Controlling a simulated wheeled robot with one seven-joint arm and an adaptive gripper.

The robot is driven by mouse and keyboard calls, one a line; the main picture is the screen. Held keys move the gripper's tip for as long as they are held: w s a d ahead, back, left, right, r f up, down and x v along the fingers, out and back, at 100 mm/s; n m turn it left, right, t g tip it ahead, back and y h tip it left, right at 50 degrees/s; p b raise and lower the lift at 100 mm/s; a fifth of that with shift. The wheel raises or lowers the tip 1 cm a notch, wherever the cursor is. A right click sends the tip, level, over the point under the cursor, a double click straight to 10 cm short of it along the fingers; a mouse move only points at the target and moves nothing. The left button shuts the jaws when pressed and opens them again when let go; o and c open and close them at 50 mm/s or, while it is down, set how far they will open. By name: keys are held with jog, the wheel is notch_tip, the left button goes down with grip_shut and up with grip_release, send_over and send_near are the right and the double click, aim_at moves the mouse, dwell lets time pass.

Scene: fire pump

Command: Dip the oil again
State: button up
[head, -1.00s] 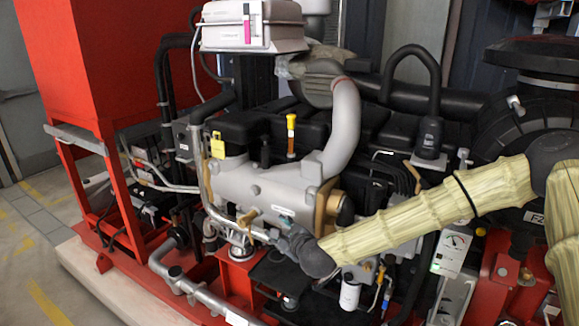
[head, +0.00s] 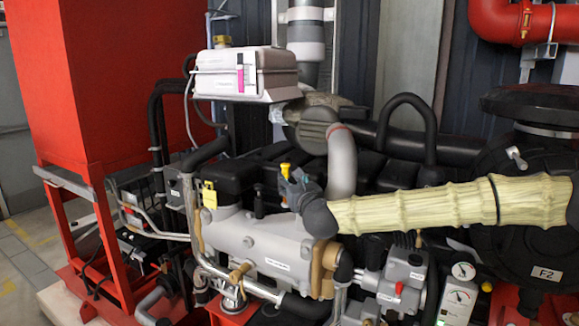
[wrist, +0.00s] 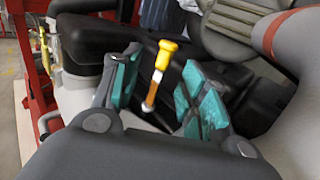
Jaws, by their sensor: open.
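The dipstick has a yellow handle (head: 285,168) and stands upright on the grey engine block, its lower part hidden behind my gripper in the head view. The wrist view shows the yellow handle (wrist: 167,53) above an orange-brown shaft, which goes down to a pale metal ring at its foot. My gripper (head: 296,183) is at the dipstick. In the wrist view my gripper (wrist: 160,86) is open, with teal pads on both sides of the dipstick and a visible gap to each. The dipstick appears slightly tilted there. Whether its tip is inside the engine is hidden.
A grey elbow pipe (head: 342,165) rises just right of my gripper. A white box (head: 238,73) stands above the engine at left. A yellow tag (head: 209,195) hangs left of the dipstick. Black engine covers lie behind it.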

aim_at(287, 169)
jog(key=p+x, duration=0.1)
jog(key=x, duration=0.2)
jog(key=p+x, duration=0.1)
jog(key=x, duration=0.2)
jog(key=d+p+x, duration=0.1)
jog(key=x, duration=0.2)
jog(key=shift+w+r+p, duration=0.25)
jog(key=shift+w+p, duration=0.05)
jog(key=shift+p, duration=0.1)
jog(key=shift+w+a+f, duration=0.15)
jog(key=shift+w+a, duration=0.1)
jog(key=shift+w, duration=0.4)
grip_shut()
